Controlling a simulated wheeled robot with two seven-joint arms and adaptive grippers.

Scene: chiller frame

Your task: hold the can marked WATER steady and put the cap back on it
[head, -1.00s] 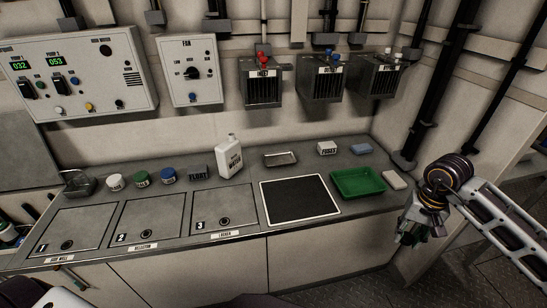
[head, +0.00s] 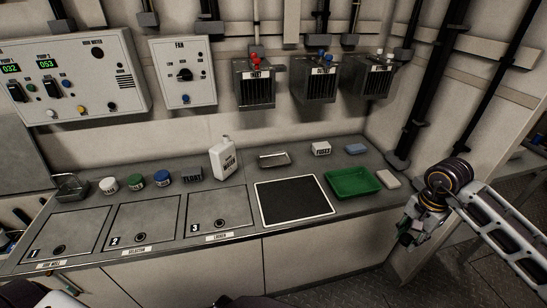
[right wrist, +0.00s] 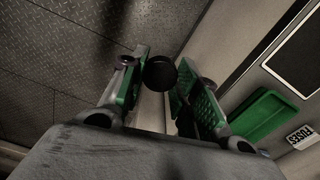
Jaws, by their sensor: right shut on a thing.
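The can marked WATER (head: 223,159) is a white jug standing upright near the back of the counter, its short neck at the top. It is too small to see the mouth clearly. My right gripper (head: 407,233) is off the counter's right end, well apart from the can. In the right wrist view, my right gripper (right wrist: 159,82) has its green-padded fingers closed on a round black cap (right wrist: 159,73). My left gripper is not in view.
The dark mat (head: 293,201) is bare.

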